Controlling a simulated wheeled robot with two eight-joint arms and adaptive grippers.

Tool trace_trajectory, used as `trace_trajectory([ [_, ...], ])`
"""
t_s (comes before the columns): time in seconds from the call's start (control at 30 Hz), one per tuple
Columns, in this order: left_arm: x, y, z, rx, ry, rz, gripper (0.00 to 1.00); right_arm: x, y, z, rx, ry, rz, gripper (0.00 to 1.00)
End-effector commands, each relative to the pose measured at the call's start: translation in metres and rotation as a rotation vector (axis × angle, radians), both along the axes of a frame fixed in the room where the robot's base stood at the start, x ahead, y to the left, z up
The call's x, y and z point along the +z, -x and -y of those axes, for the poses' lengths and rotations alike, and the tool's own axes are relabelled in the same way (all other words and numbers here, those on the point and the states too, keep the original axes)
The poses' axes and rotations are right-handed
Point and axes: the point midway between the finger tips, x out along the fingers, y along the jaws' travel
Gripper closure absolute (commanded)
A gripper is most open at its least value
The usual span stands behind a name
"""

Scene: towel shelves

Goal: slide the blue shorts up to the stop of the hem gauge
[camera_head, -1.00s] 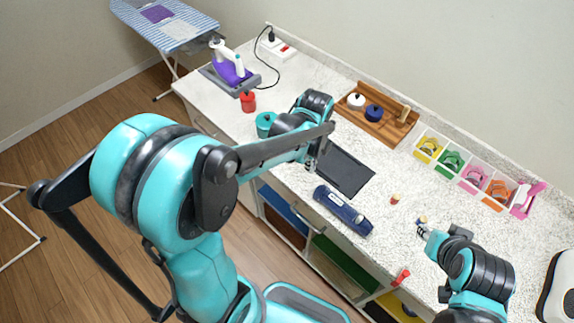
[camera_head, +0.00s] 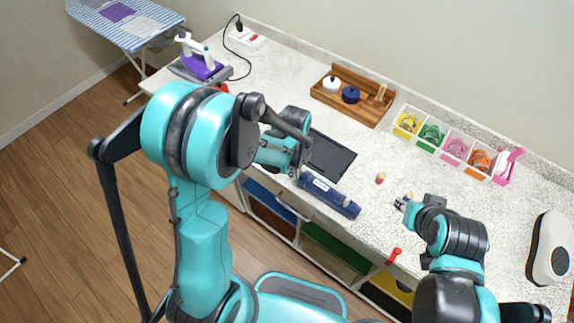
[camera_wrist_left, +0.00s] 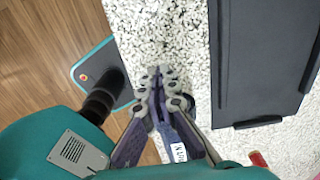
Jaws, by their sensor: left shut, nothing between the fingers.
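The blue shorts (camera_head: 328,194) look like a dark blue folded bundle lying along the counter's front edge. The hem gauge (camera_head: 332,158) is a flat dark board just behind them; in the left wrist view its board (camera_wrist_left: 265,60) has a raised dark strip along one end. My left gripper (camera_head: 295,174) is low by the counter edge, at the left end of the shorts, partly hidden by its arm.
A wooden rack (camera_head: 353,95) and a divided white tray (camera_head: 445,143) stand along the wall. A small spool (camera_head: 380,178) stands right of the gauge. A red object (camera_head: 394,255) is at the front edge. A purple iron (camera_head: 201,66) stands far left.

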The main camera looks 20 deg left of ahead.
Motion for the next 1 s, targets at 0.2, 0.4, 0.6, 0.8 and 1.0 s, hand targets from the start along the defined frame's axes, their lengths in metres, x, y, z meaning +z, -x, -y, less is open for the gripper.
trace_trajectory([
  [0.2, 0.000, 0.004, 0.010, 0.000, 0.000, 0.000, 1.00, -0.001, 0.000, 0.000, 0.000, 0.000, 0.000, 0.67],
  [0.4, 0.001, 0.004, 0.010, 0.001, 0.000, 0.000, 1.00, -0.001, 0.000, 0.000, 0.000, 0.000, 0.000, 0.67],
  [0.6, 0.000, 0.007, 0.020, -0.002, 0.000, 0.000, 1.00, -0.003, 0.000, 0.000, 0.000, 0.000, 0.000, 0.67],
  [0.8, -0.001, 0.025, 0.069, -0.009, 0.000, 0.000, 1.00, -0.012, 0.000, 0.000, 0.000, 0.000, 0.000, 0.67],
  [1.0, -0.001, 0.043, 0.117, -0.006, 0.000, 0.000, 1.00, -0.018, 0.000, 0.000, 0.000, 0.000, 0.000, 0.67],
])
